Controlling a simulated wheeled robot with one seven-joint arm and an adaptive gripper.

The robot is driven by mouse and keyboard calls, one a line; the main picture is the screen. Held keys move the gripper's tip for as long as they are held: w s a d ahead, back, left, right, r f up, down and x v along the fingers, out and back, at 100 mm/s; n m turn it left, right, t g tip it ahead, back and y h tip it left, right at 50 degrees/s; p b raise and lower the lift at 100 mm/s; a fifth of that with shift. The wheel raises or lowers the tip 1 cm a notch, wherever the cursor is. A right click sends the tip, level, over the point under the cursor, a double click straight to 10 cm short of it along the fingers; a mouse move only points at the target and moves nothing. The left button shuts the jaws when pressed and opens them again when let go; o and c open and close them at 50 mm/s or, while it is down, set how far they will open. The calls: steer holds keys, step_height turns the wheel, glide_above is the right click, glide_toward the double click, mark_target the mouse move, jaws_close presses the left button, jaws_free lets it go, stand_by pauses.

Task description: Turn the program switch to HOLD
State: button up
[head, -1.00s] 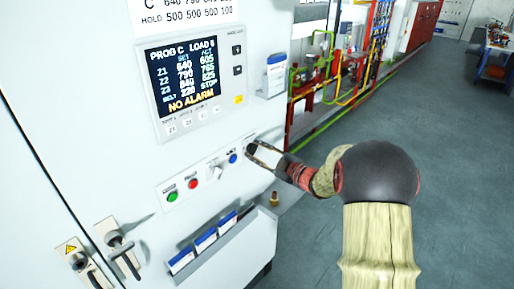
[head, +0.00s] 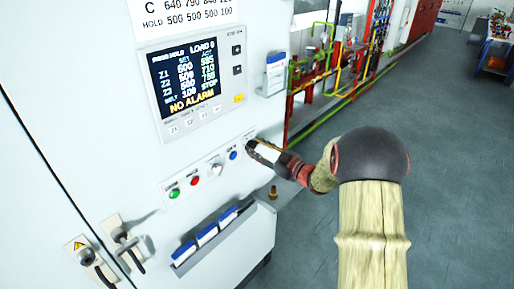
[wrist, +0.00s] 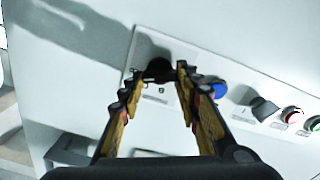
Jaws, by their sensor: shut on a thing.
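The program switch (wrist: 158,68) is a black knob at the end of the control strip. In the wrist view it sits between the fingertips of my gripper (wrist: 160,82), which is shut on it. In the head view my gripper (head: 252,148) reaches the panel at the strip's right end and hides the switch. The position marks around the knob are too small to read. The display (head: 186,80) shows a top line that appears to read PROG HOLD, LOAD 6, with NO ALARM at the bottom.
A blue button (head: 233,155), a grey selector knob (head: 215,169), a red button (head: 195,181) and a green button (head: 175,193) line the strip. A tray of blue-edged cards (head: 207,235) juts out below. Open floor (head: 450,170) lies to the right.

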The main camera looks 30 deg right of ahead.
steer(key=o, duration=1.2)
steer(key=shift+c, duration=0.2)
steer(key=v, duration=1.2)
